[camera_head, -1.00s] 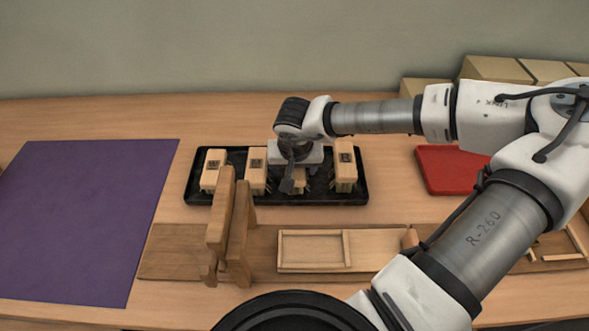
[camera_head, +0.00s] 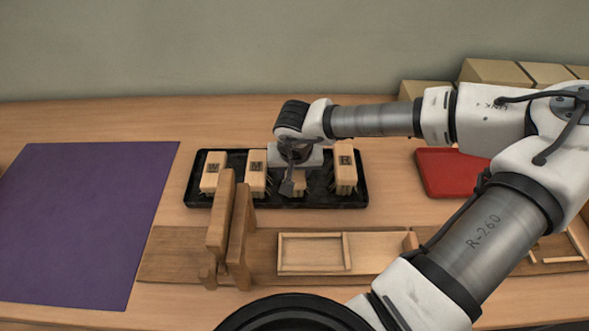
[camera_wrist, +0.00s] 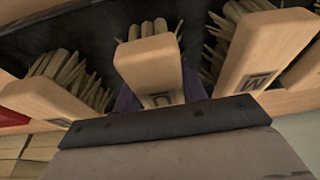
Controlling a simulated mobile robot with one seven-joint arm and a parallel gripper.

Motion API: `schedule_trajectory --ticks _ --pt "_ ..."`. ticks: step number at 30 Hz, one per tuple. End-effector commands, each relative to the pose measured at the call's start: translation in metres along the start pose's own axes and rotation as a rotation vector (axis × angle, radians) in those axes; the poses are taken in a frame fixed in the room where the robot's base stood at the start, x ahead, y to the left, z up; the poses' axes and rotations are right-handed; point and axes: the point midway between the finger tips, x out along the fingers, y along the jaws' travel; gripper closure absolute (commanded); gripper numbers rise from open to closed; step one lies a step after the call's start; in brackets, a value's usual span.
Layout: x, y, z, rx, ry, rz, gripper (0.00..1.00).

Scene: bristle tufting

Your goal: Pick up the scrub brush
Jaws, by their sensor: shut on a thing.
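Several pale wooden scrub brushes with dark marks stand in a row in a black tray (camera_head: 278,203). My gripper (camera_head: 287,186) is over the third brush from the left (camera_head: 299,183) and shut on it. My wrist hides most of that brush in the head view. In the wrist view this brush (camera_wrist: 150,68) is in the middle, with a mark on its block and pale bristles at its far end. My gripper's body fills the bottom of that view, and its fingertips are hard to make out. The held brush still appears down in the tray among the others.
Neighbouring brushes (camera_head: 255,172) (camera_head: 345,167) stand close on both sides. An upright wooden holder (camera_head: 241,235) stands in front, beside a shallow wooden frame (camera_head: 311,252). A purple mat (camera_head: 85,220) lies left, a red tray (camera_head: 450,172) right. Boxes (camera_head: 495,71) stand at the back right.

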Motion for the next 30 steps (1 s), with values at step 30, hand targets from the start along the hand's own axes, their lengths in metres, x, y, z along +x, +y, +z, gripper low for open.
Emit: schedule_trajectory --ticks 30 --pt "-0.190 0.000 -0.060 0.001 0.002 -0.001 0.83"
